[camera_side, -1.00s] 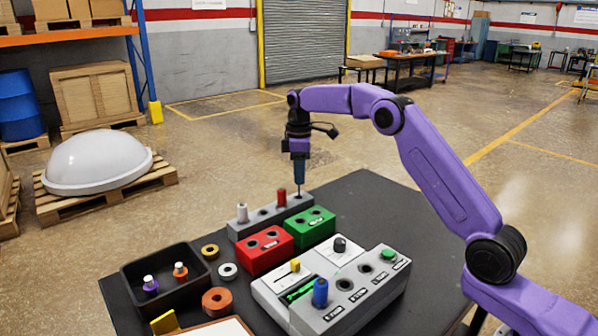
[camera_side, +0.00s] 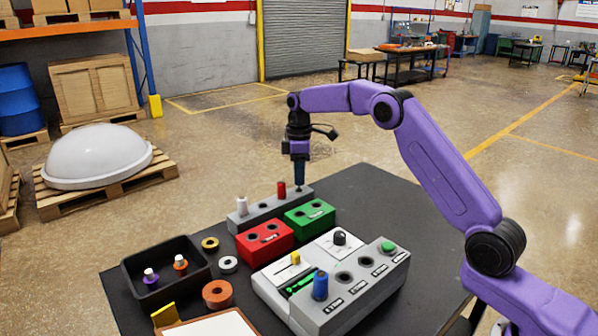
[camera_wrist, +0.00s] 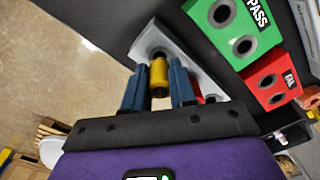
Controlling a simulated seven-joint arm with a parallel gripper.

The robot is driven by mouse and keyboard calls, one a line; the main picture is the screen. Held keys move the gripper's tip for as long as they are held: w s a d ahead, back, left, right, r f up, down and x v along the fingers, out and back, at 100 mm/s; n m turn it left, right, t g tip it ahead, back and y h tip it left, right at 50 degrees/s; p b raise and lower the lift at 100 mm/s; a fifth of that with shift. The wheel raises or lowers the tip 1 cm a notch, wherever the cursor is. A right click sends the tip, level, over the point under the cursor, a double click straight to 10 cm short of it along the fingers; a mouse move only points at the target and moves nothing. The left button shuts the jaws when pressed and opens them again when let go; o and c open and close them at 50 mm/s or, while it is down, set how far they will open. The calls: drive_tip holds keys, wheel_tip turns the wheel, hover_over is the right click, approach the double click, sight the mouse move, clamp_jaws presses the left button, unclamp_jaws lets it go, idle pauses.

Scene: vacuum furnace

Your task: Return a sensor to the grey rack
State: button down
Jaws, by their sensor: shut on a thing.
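The grey rack (camera_side: 262,215) is a long block behind the red and green boxes; its grey top (camera_wrist: 150,42) also shows in the wrist view. A white sensor (camera_side: 241,206) and a red sensor (camera_side: 281,190) stand upright in it. My gripper (camera_side: 299,184) points down over the rack's right end. In the wrist view, its blue fingers are shut on a yellow sensor (camera_wrist: 159,75). In the side view the fingers hide that sensor's body, and its lower end is at the rack top. I cannot tell how deep it sits.
The red FAIL box (camera_side: 264,239) and green PASS box (camera_side: 310,215) have empty holes. A grey tester (camera_side: 352,299) with a blue sensor (camera_side: 320,286) stands in front. A black tray (camera_side: 165,293) holds purple and orange sensors. Tape rolls lie beside it.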

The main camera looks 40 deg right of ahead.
drive_tip(key=shift+f, duration=1.15)
idle(0.9)
drive_tip(key=shift+c, duration=2.2)
unclamp_jaws()
drive_tip(key=shift+r, duration=0.15)
drive_tip(key=shift+r, duration=2.85)
drive_tip(key=shift+a, duration=0.1)
